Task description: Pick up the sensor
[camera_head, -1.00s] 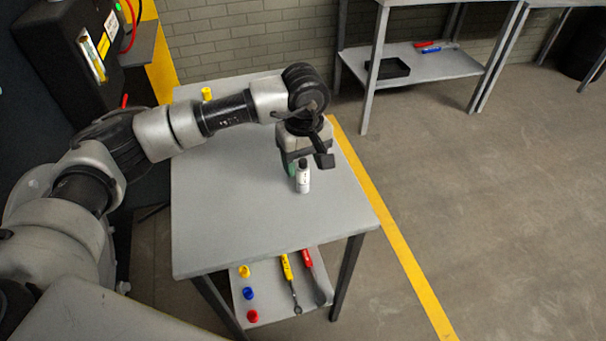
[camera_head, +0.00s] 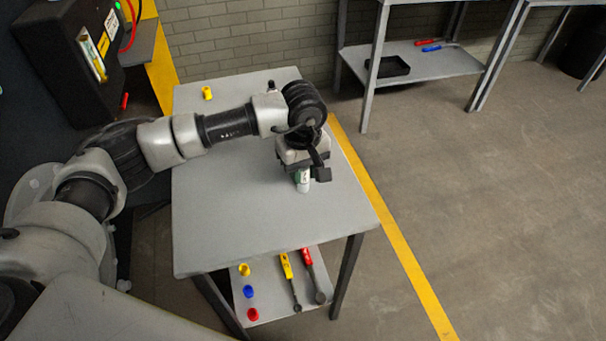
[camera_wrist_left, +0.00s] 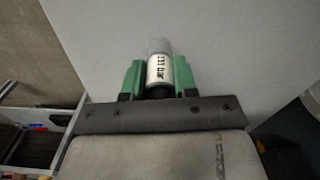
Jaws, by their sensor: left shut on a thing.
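The sensor (camera_head: 303,186) is a small white cylinder standing upright on the grey table (camera_head: 230,240), right of its middle. My left gripper (camera_head: 302,172) points down over it and is shut on it; the gripper body hides the sensor's upper part. In the left wrist view the sensor (camera_wrist_left: 159,68) sits between the two green fingers of the gripper (camera_wrist_left: 159,80), its printed white label showing. I cannot tell whether the sensor still touches the tabletop. My right gripper is not in view.
A yellow cap (camera_head: 207,93) stands at the table's back left. A small dark-topped thing (camera_head: 270,86) shows behind my left arm. The shelf below holds coloured caps, a yellow-handled tool (camera_head: 287,265) and a red-handled tool (camera_head: 307,258).

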